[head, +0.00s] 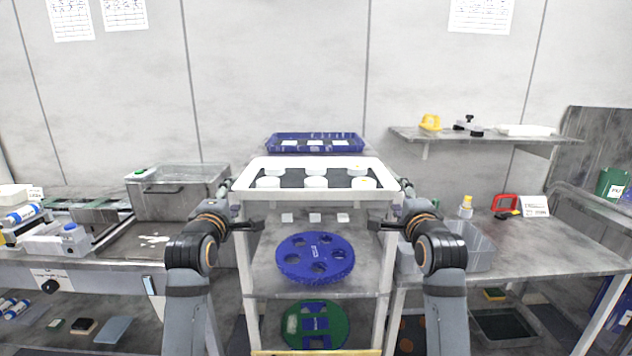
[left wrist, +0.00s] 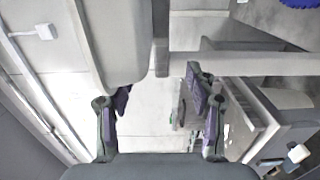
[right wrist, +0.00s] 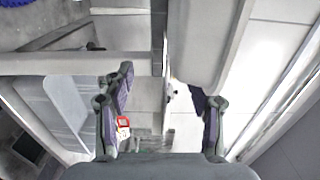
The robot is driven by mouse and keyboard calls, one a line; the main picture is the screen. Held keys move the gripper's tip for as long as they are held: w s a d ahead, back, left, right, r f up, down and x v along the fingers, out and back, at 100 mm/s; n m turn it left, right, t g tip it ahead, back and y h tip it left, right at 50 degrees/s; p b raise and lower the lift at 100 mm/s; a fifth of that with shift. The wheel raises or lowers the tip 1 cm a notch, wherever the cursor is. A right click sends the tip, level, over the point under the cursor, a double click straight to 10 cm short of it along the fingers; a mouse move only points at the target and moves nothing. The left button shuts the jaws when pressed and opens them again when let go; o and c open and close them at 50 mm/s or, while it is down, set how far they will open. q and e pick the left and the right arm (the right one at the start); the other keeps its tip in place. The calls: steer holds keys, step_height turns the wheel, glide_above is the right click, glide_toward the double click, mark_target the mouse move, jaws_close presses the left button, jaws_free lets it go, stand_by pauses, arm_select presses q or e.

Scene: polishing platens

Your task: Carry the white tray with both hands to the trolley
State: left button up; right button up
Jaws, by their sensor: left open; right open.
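The white tray (head: 315,196) is level in the middle of the head view, with several white round pieces (head: 316,182) on its dark floor. It is at the top of a white-framed stand with shelves (head: 246,290); I cannot tell whether this is the trolley, or whether the tray rests on it. My left gripper (head: 238,208) is open at the tray's left end, and my right gripper (head: 395,207) is open at its right end. A pale wall, likely the tray's, shows by the fingers in the left wrist view (left wrist: 108,40) and right wrist view (right wrist: 202,40). Contact is unclear.
A blue perforated disc (head: 315,258) lies on the stand's middle shelf, a green one (head: 315,325) below. A blue tray (head: 314,141) lies behind. Side benches carry a metal box (head: 178,193) at left and a grey bin (head: 470,248) at right. A wall shelf (head: 490,137) is at right.

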arm_select(q)
steer(key=shift+s+d+r, duration=0.1)
steer(key=shift+s+d, duration=0.1)
steer(key=shift+d, duration=0.05)
arm_select(e)
steer(key=shift+s+a+r, duration=0.1)
steer(key=shift+s+a, duration=0.05)
steer(key=shift+a, duration=0.1)
arm_select(q)
steer(key=shift+w, duration=0.1)
steer(key=shift+d, duration=0.35)
arm_select(e)
steer(key=shift+a, duration=0.35)
arm_select(q)
steer(key=shift+r, duration=0.15)
arm_select(e)
steer(key=shift+r, duration=0.15)
arm_select(q)
steer(key=shift+r+p, duration=0.9)
steer(key=shift+p, duration=0.2)
arm_select(e)
steer(key=shift+a+r, duration=0.1)
steer(key=shift+r, duration=0.8)
arm_select(q)
steer(key=shift+f, duration=0.15)
arm_select(e)
steer(key=shift+f, duration=0.2)
